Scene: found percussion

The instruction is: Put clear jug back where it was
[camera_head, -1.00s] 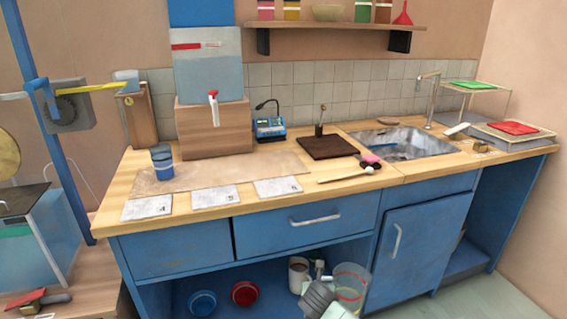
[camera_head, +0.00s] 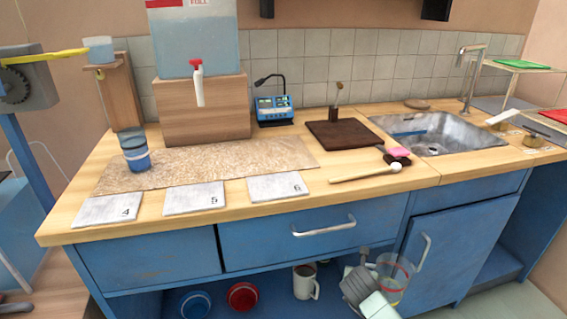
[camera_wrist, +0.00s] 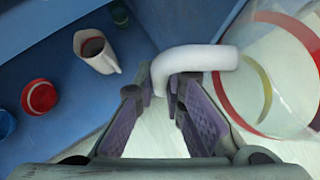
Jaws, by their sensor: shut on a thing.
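The clear jug (camera_head: 396,272) has a red band near its rim and a yellowish line lower down. My gripper (camera_wrist: 164,88) is shut on the handle. In the head view my gripper (camera_head: 362,272) is left of the jug and partly covers it.
On the lower shelf stand a white mug (camera_head: 306,284), a red bowl (camera_head: 242,297) and a blue bowl (camera_head: 195,304). Cards 4 (camera_head: 108,210), 5 (camera_head: 195,198) and 6 (camera_head: 264,188) lie on the worktop. A blue cup stack (camera_head: 136,155) stands behind them. Right of the mallet is a sink (camera_head: 455,137).

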